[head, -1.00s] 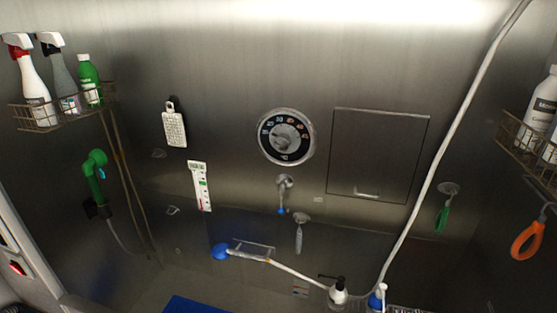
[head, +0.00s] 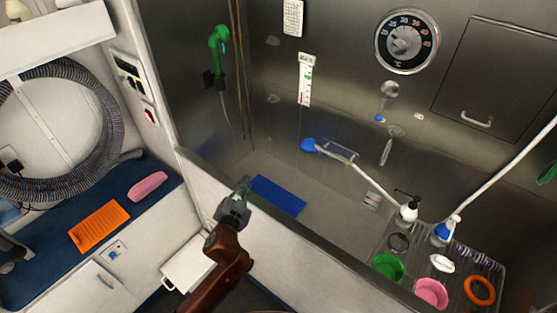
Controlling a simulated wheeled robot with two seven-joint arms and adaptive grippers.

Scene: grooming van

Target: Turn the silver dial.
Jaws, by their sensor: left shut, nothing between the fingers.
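The silver dial (head: 407,41) is on the steel back wall, at the upper right of the head view. It is round, with a dark ring of numbers, a °C mark and a silver knob in the middle. My left gripper (head: 242,188) is at the lower middle, in front of the tub's near wall, well below and to the left of the dial. It is shut and empty. Nothing touches the dial. My right gripper is out of view.
A blue mat (head: 278,195) lies in the tub. A rack at lower right holds bottles, a green cup (head: 388,267), a pink cup (head: 431,292) and an orange ring (head: 480,290). A hatch (head: 497,78) is right of the dial. The tub's near wall (head: 290,243) stands beside my left arm.

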